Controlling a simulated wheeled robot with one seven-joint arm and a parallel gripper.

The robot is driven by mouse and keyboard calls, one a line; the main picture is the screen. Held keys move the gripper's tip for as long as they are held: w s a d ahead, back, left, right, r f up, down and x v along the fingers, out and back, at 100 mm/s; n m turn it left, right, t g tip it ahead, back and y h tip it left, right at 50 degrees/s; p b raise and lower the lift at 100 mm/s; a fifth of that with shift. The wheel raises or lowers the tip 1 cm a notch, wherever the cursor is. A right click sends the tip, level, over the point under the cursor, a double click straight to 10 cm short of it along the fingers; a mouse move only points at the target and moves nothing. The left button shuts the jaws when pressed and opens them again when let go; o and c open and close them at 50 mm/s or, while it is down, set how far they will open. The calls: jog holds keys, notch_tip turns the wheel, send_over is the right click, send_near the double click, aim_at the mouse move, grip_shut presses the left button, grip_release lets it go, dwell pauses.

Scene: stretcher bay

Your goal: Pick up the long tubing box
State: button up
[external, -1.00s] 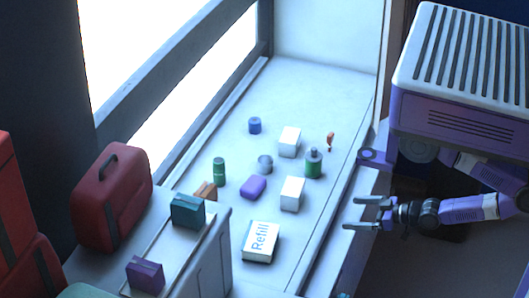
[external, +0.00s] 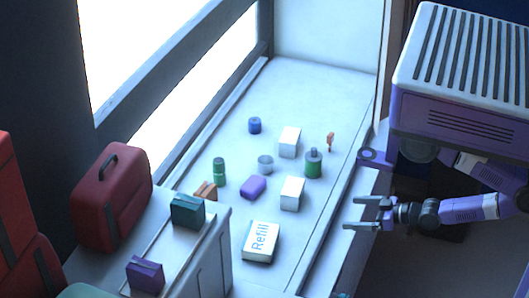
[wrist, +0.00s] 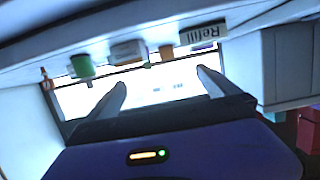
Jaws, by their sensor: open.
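No box is marked as tubing, so I cannot tell which one is the long tubing box. A white box lettered "Refill" (external: 260,243) lies on the near part of the pale surface; it also shows at the top of the wrist view (wrist: 203,33). Two plain white boxes stand farther back, one in the middle (external: 292,193) and one behind it (external: 289,142). My gripper (external: 349,213) is open and empty, to the right of the boxes by the surface's right edge and touching none of them. Its two fingers (wrist: 162,80) show apart in the wrist view.
Green bottles (external: 313,164) (external: 219,171), a purple item (external: 253,187), a grey round item (external: 265,164) and a blue cylinder (external: 254,125) stand among the boxes. A teal box (external: 188,210) and a purple box (external: 145,274) sit at left, near a red case (external: 112,196). The far surface is clear.

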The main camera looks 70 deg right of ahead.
aim_at(296, 187)
jog(key=w+d+r+m+t+h, duration=0.1)
jog(key=w+d+r+m+h, duration=0.15)
jog(key=w+d, duration=1.2)
jog(key=w+a+f+n+g+y, duration=0.1)
jog(key=a+f+y, duration=0.1)
jog(key=w+a+f+n+g+y, duration=0.1)
jog(key=w+n, duration=0.1)
jog(key=shift+a+f+y, duration=0.35)
jog(key=shift+a+f+n, duration=0.15)
jog(key=shift+f+n, duration=0.05)
jog(key=shift+n, duration=0.05)
jog(key=shift+f+p+x, duration=0.2)
jog(key=shift+p+x, duration=0.15)
jog(key=shift+x, duration=1.5)
jog(key=shift+f+p+x, duration=0.15)
jog(key=shift+p+x, duration=0.15)
jog(key=shift+x, duration=1.6)
jog(key=shift+s, duration=0.15)
